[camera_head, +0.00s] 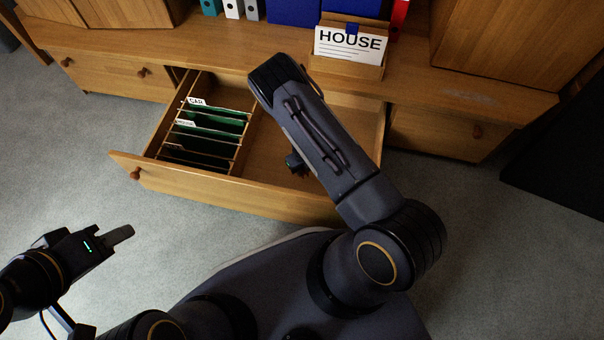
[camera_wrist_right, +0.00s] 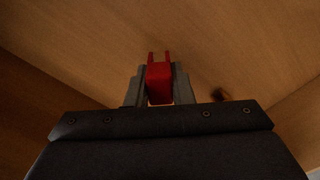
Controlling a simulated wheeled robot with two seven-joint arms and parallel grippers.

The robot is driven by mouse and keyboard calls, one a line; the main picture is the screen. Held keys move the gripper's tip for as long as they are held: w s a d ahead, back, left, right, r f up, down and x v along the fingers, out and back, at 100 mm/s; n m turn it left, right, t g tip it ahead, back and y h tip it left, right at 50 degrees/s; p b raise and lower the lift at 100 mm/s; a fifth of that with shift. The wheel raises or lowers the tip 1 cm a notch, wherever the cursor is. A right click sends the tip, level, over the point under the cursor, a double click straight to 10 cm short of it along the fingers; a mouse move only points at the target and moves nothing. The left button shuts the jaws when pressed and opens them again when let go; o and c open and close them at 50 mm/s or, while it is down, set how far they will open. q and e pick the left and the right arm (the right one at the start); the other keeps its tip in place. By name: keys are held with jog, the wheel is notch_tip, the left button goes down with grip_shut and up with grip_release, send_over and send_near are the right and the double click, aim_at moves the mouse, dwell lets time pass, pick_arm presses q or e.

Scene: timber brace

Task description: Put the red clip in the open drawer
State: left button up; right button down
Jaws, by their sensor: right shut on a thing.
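The red clip (camera_wrist_right: 159,82) shows in the right wrist view, held between the two fingers of my right gripper (camera_wrist_right: 158,90). Brown wooden surfaces surround it there. In the head view my right arm reaches over the open drawer (camera_head: 205,187) and hides the right gripper's fingers and the clip. The drawer has file compartments at left and an empty wooden section (camera_head: 270,150) at right. My left gripper (camera_head: 122,235) is over the grey floor in front of the drawer, apart from it; its finger gap is not clear.
Green file folders (camera_head: 212,122) with label tabs stand in the drawer's left part. A box holding a HOUSE card (camera_head: 350,45) stands on the cabinet top (camera_head: 440,80), with binders (camera_head: 232,8) behind. Closed drawers flank the open one. Grey floor (camera_head: 70,190) is clear at left.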

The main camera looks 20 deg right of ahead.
jog(key=shift+w+a+f+b, duration=0.1)
jog(key=shift+f+b, duration=0.4)
jog(key=shift+f, duration=0.45)
jog(key=shift+w+a+f+b, duration=0.1)
jog(key=shift+f+b, duration=0.4)
jog(key=shift+f, duration=0.4)
jog(key=shift+f, duration=0.1)
jog(key=c, duration=1.3)
grip_release()
